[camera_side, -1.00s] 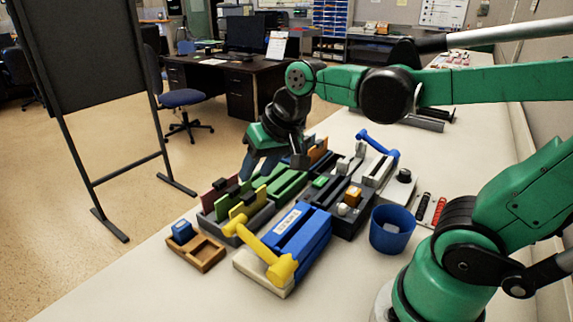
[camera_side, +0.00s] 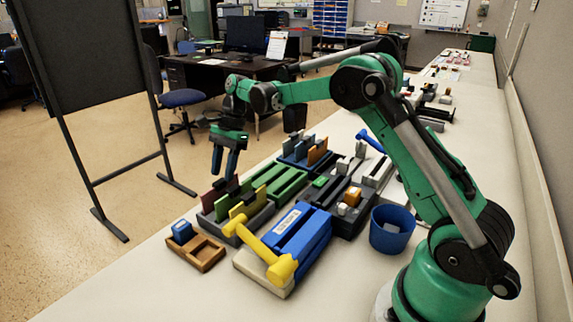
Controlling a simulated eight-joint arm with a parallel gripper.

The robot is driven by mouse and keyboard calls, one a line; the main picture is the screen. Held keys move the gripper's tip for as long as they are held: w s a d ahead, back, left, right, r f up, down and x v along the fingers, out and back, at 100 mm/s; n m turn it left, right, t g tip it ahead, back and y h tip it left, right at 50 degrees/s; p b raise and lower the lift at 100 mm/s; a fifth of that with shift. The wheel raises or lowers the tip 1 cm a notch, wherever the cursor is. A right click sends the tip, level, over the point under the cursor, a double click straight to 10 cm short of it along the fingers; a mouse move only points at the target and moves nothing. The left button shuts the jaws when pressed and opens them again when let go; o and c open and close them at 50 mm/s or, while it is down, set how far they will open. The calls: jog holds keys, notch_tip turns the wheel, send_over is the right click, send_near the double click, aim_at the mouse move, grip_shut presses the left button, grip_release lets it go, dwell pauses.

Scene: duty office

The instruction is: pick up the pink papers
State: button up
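The pink papers (camera_side: 208,201) look like a thin dark pink upright sheet or stack. They stand in the left end of a grey slotted holder (camera_side: 246,227), beside green and yellow-olive upright pieces. A small dark piece sits against their upper edge. My gripper (camera_side: 224,174) points down just above the papers, slightly to their right in the picture. Its two blue-grey fingers are apart with a gap between them and nothing in it. I cannot tell whether the fingertips touch the dark piece.
A blue and white punch with a yellow lever (camera_side: 262,252) stands in front. A wooden tray (camera_side: 207,258) with a blue block sits at left, near the table edge. A blue cup (camera_side: 390,238) and a dark organizer (camera_side: 345,222) stand to the right. The front table surface is clear.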

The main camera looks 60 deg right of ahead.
aim_at(221, 180)
jog(key=x, duration=0.4)
grip_shut()
jog(key=shift+r, duration=0.1)
